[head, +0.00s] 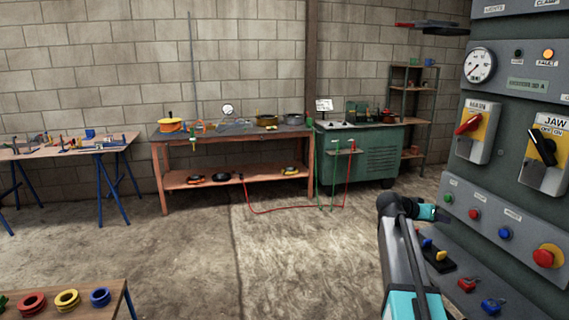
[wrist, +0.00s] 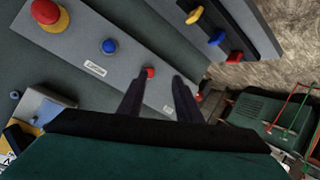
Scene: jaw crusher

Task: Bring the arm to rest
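My gripper shows in the wrist view (wrist: 157,82) with its two dark fingers apart and nothing between them. They point at the sloped button panel, and a small red button (wrist: 150,73) shows beyond the gap between the tips. I cannot tell the distance to the panel, and no contact shows. In the head view my arm reaches up from the bottom right, and its teal end is just left of the control console (head: 470,165). The fingers are hard to make out there.
The console carries a red MAIN switch (head: 468,123), a black JAW switch (head: 542,147), a blue button (head: 505,233) and a red mushroom button (head: 549,257). A lower shelf (head: 455,272) holds coloured levers. A workbench (head: 165,138) and green cabinet (head: 385,157) stand behind. The middle floor is clear.

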